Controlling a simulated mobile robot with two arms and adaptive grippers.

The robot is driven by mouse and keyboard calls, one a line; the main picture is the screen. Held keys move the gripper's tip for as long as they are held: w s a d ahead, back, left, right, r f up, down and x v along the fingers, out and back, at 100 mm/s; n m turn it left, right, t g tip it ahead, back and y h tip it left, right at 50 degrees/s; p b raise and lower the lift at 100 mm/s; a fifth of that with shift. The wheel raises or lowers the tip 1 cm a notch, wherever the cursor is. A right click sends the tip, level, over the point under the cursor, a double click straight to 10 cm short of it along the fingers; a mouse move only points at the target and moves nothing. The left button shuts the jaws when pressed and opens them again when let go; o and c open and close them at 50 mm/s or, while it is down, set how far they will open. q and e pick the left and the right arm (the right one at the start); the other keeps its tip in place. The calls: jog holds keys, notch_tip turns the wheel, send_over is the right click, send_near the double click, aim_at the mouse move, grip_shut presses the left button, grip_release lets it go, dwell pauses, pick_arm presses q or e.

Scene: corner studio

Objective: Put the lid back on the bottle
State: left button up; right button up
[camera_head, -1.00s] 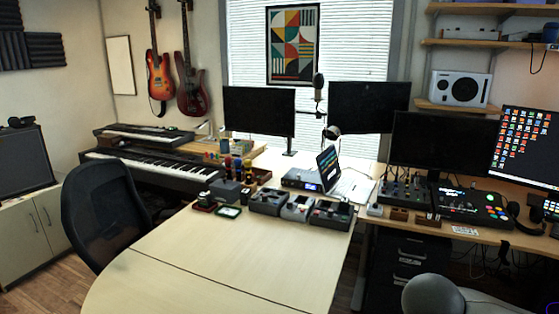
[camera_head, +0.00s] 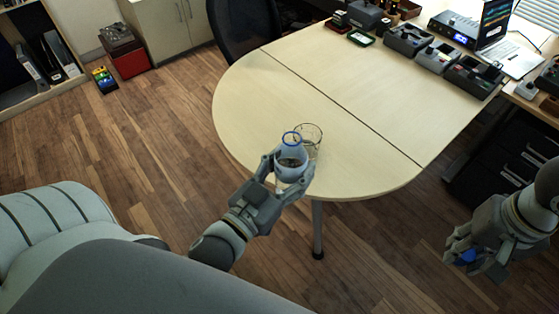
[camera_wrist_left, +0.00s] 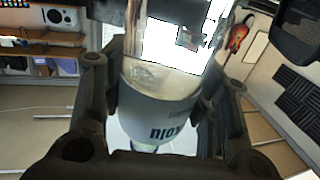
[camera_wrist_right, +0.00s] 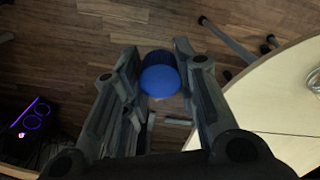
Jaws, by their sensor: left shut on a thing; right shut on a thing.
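The clear bottle (camera_head: 291,152) has a blue-rimmed, uncovered mouth. It is between the fingers of my left gripper (camera_head: 287,170), at the rounded near end of the table; I cannot tell whether its base touches the table. The left wrist view shows the fingers closed on both sides of the bottle (camera_wrist_left: 160,108), which bears dark lettering. The blue lid (camera_wrist_right: 160,80) is gripped between the fingers of my right gripper (camera_wrist_right: 157,52). In the head view, the right gripper (camera_head: 462,256) holds the lid (camera_head: 467,257) off the table's right side, well apart from the bottle.
A clear drinking glass (camera_head: 313,136) stands right behind the bottle, partly overlapped by it. The table (camera_head: 270,100) is bare around them. Dark devices (camera_head: 408,40) and a laptop (camera_head: 495,25) stand at the far right. A black chair (camera_head: 245,25) is behind the table.

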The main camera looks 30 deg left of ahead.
pick_arm(q)
jog(key=w+d+m+g+h, duration=0.4)
jog(key=d+m+h, duration=0.2)
jog(key=d+h, duration=0.2)
jog(key=d+r, duration=0.1)
jog(key=d, duration=0.1)
jog(key=shift+w+d+h, duration=0.35)
jog(key=shift+d+h, duration=0.05)
jog(key=shift+f, duration=0.1)
pick_arm(e)
jog(key=shift+w, duration=0.1)
jog(key=shift+w+a+r, duration=0.2)
jog(key=shift+a+r, duration=0.05)
jog(key=shift+a, duration=0.1)
jog(key=w+a+r, duration=0.2)
jog(key=a+r, duration=0.8)
jog(key=a, duration=0.1)
jog(key=w+a+r+n, duration=0.1)
jog(key=w+a+r, duration=0.2)
jog(key=a+r, duration=0.7)
jog(key=shift+w+a, duration=0.2)
jog(key=shift+a, duration=1)
jog(key=shift+f, duration=2)
